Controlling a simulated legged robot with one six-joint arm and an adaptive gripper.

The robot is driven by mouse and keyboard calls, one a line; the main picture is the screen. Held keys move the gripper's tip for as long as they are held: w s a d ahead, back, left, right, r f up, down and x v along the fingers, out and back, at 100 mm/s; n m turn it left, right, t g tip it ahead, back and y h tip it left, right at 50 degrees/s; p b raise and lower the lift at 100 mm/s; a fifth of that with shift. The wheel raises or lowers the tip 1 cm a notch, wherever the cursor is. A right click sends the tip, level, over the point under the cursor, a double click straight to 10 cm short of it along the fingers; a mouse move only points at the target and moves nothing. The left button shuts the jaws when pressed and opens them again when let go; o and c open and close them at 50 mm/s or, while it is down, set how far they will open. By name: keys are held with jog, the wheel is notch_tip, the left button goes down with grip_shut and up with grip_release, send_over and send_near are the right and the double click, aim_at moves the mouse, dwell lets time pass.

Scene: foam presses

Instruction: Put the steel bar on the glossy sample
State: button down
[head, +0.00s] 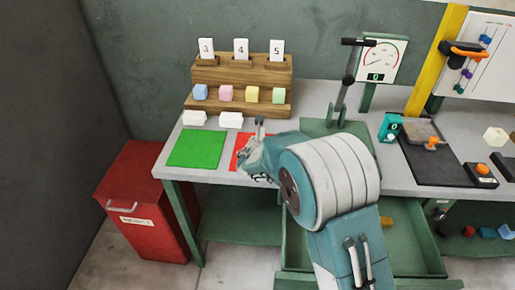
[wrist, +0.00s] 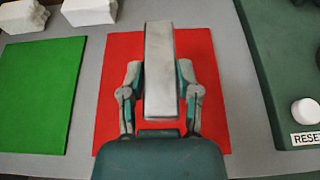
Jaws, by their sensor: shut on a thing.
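The steel bar (wrist: 159,50) is a long grey block, held between the two fingers of my gripper (wrist: 160,92) in the wrist view. My gripper is shut on it, above the red mat (wrist: 216,105); I cannot tell whether the bar touches the mat. In the head view, my gripper (head: 254,152) is over the red mat (head: 238,157) and mostly hidden by my arm. Small cubes in blue (head: 200,92), pink (head: 226,93), yellow (head: 252,94) and green (head: 279,96) sit on the wooden rack. I cannot tell which sample is glossy.
A green mat (head: 195,148) lies left of the red one. Two white blocks (head: 194,118) (head: 231,120) lie behind the mats. A lever press (head: 347,85) with a dial gauge (head: 381,60) stands to the right. A red bin (head: 150,200) stands beside the bench.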

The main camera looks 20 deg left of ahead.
jog(key=shift+w+a+f, duration=0.45)
jog(key=shift+w+f, duration=0.15)
jog(key=shift+f, duration=0.15)
notch_tip(320, 180, down, 3)
jog(key=shift+w+f, duration=0.1)
jog(key=shift+c, duration=1.6)
grip_release()
jog(key=shift+f, duration=0.15)
jog(key=v, duration=1.2)
